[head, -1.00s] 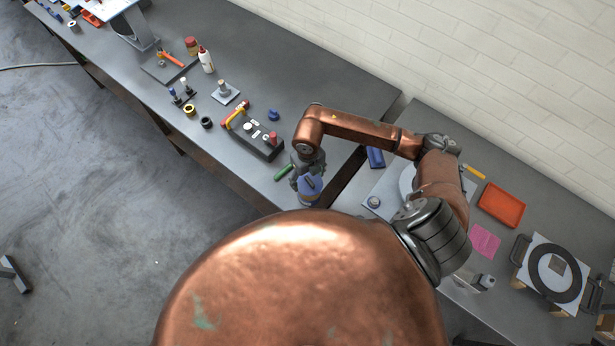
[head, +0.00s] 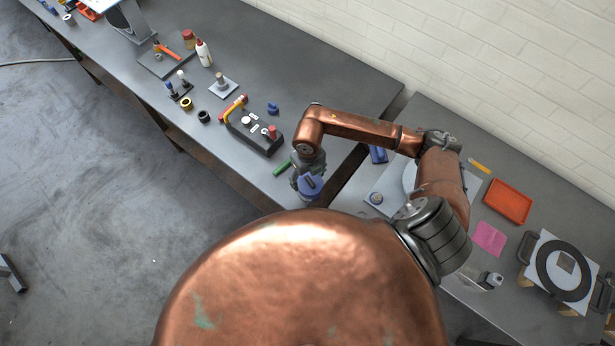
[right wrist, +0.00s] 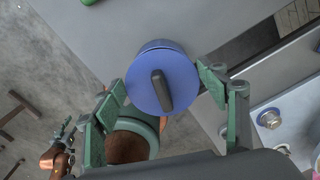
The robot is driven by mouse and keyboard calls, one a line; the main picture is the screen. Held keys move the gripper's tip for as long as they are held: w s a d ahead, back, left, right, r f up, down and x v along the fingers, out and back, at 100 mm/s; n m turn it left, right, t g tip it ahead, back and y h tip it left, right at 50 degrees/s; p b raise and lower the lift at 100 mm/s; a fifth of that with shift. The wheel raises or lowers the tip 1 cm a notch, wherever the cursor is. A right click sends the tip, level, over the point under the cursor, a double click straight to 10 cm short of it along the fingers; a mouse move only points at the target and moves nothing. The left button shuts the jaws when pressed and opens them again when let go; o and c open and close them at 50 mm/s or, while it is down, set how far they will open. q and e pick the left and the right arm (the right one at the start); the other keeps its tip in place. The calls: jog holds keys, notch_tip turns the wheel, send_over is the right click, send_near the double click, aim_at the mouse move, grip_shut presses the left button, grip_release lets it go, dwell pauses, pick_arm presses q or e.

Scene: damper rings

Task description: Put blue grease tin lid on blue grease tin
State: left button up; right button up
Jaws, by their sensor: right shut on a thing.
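The blue grease tin lid (right wrist: 178,68), a round disc with a dark bar handle, is between the two fingers of my right gripper (right wrist: 164,88) in the right wrist view. The green fingertips sit at opposite sides of its rim, shut on it. In the head view the lid (head: 311,189) shows under my right gripper (head: 309,176), at the front edge of the left bench. A second blue edge (right wrist: 160,44) shows just behind the lid; I cannot tell whether it is the tin. No separate blue tin is clear elsewhere.
A green piece (head: 282,167) lies just left of my right gripper. A dark block with fittings (head: 254,132) stands farther left. A gap divides the two benches. The right bench holds an orange tray (head: 508,201) and a pink sheet (head: 489,238).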

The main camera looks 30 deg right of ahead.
jog(key=shift+f+b, duration=0.65)
jog(key=shift+f, duration=0.25)
dwell(0.6)
jog(key=o, duration=1.2)
jog(key=shift+r, duration=0.1)
notch_tip(320, 180, up, 12)
jog(key=shift+f, duration=0.1)
dwell(0.4)
